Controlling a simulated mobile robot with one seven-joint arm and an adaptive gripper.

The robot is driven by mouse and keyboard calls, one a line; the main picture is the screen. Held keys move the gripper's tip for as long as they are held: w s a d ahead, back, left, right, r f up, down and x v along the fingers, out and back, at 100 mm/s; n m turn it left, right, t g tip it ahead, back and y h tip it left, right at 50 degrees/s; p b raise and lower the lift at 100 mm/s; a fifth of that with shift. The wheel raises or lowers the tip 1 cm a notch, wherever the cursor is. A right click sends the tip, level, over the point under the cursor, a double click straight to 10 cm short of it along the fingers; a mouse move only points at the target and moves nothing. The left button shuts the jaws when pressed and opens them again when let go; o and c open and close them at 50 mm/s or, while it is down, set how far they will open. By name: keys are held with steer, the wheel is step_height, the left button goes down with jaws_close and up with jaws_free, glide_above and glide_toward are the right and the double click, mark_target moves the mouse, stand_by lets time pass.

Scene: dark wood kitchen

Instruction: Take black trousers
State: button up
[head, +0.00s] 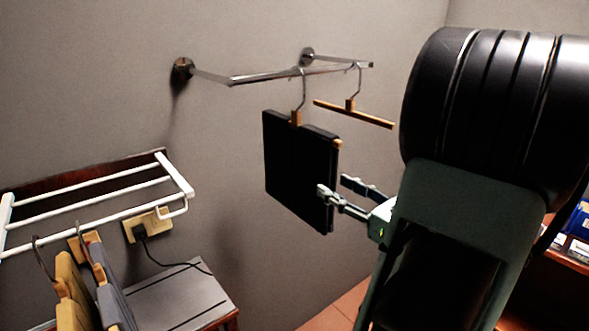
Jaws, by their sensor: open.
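The black trousers (293,165) hang folded over a wooden hanger on the metal wall rail (270,76). My gripper (332,188) is open at the right edge of the trousers, at about their lower half. One finger overlaps the front of the cloth in the picture and the other shows just to the right of it. I cannot tell whether the fingers touch the cloth. My dark arm hides the right part of the view.
An empty wooden hanger (352,112) hangs on the rail to the right of the trousers. At the left, a white rack (95,205) stands over hangers with tan trousers (72,290) and grey-blue trousers (113,300). A grey-topped surface (180,295) is below. A shelf with boxes (577,245) is far right.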

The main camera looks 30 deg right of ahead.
mark_target(319, 178)
steer(key=shift+w+a+p, duration=0.2)
steer(key=shift+w+a, duration=0.05)
steer(key=shift+w, duration=1.3)
steer(key=shift+w+a+p, duration=0.2)
steer(key=shift+w, duration=1.3)
steer(key=shift+r, duration=0.1)
jaws_close()
